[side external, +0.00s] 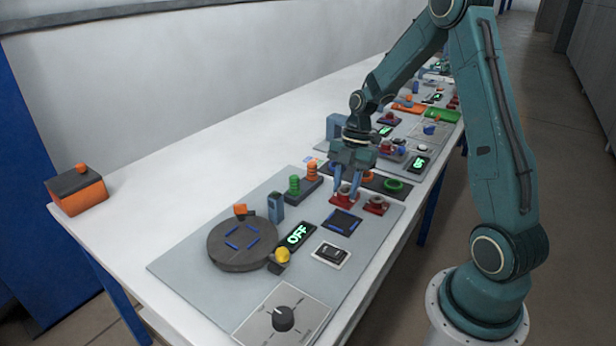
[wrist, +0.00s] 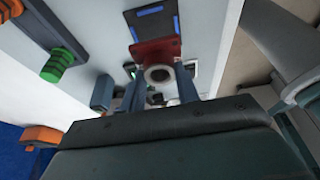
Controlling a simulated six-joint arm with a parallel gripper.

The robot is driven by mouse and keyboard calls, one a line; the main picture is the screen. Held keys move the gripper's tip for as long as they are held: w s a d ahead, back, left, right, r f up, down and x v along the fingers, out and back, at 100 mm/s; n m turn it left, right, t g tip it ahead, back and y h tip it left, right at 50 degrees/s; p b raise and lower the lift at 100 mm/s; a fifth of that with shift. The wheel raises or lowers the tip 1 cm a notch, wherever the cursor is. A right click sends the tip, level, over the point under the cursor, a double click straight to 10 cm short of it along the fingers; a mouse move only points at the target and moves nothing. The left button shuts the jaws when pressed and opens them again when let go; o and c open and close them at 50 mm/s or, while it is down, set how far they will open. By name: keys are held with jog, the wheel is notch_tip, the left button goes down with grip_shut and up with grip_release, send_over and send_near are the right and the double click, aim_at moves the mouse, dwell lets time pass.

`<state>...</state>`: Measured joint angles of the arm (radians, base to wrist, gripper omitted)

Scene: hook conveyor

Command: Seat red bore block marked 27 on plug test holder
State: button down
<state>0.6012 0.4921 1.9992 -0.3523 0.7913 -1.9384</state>
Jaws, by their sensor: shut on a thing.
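My gripper (side external: 347,188) points down over the grey panel, with its fingers shut on a red block (side external: 343,198). In the wrist view the same red block (wrist: 158,50) with a pale round bore ring sits between the fingertips (wrist: 157,78). Any number on it is too small to read. A second red block (side external: 376,205) with a ring stands just to the right of it. A dark square pad with blue edge marks (side external: 342,222) lies just in front and also shows in the wrist view (wrist: 152,20). I cannot tell which item is the plug test holder.
A dark round turntable (side external: 243,245) with blue marks stands at the left. An OFF display (side external: 296,236), yellow knob (side external: 282,255), switch (side external: 331,255) and dial (side external: 284,318) lie in front. Green and orange ringed pegs (side external: 303,182) stand behind. An orange box (side external: 77,189) is at the far left.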

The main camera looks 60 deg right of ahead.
aim_at(347, 192)
jog(key=shift+f, duration=0.15)
jog(key=shift+f, duration=2.55)
jog(key=shift+f, duration=0.65)
dwell(1.2)
dwell(0.5)
jog(key=c, duration=0.6)
grip_release()
jog(key=shift+o, duration=0.2)
jog(key=shift+r, duration=0.15)
jog(key=shift+r, duration=3.35)
